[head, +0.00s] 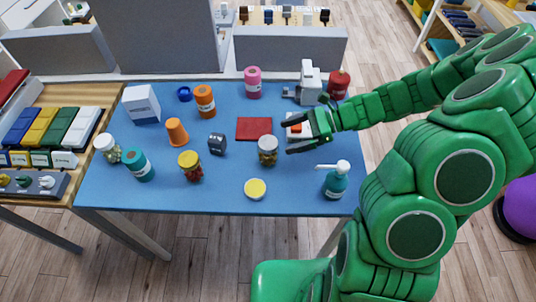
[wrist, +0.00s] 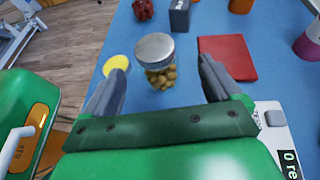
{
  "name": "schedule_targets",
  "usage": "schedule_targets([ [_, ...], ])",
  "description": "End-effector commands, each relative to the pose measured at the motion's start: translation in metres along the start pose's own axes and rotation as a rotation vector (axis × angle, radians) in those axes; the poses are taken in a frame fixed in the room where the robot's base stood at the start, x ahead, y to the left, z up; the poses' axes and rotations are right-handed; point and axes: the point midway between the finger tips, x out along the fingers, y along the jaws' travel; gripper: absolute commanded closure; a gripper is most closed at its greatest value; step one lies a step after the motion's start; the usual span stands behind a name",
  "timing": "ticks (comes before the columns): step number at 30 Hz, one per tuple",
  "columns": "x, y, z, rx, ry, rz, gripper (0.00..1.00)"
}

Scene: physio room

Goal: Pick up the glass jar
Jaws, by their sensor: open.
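A glass jar (head: 267,152) with a pale grey lid and brownish contents stands upright on the blue table, right of the middle. In the wrist view the jar (wrist: 160,76) appears ahead of my gripper (wrist: 158,80), framed between the two fingers, with clear space on both sides. In the head view my gripper (head: 292,134) is open and empty, to the right of the jar and apart from it. Two other jars stand further left: one with a yellow lid and red contents (head: 190,168), one with a whitish lid and pale greenish contents (head: 108,148).
A flat red pad (head: 254,129) lies just behind the jar. A yellow disc (head: 255,188) lies in front of it. A dark small box (head: 217,143) stands to its left. A teal pump bottle (head: 336,180) stands front right. A white device (wrist: 275,133) lies beneath my gripper.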

Motion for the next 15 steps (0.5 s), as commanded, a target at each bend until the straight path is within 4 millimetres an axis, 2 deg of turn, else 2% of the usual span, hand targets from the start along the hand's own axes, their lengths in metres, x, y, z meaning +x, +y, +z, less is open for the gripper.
schedule_targets([
  [15, 0.033, 0.002, -0.001, 0.007, -0.003, -0.004, 0.09],
])
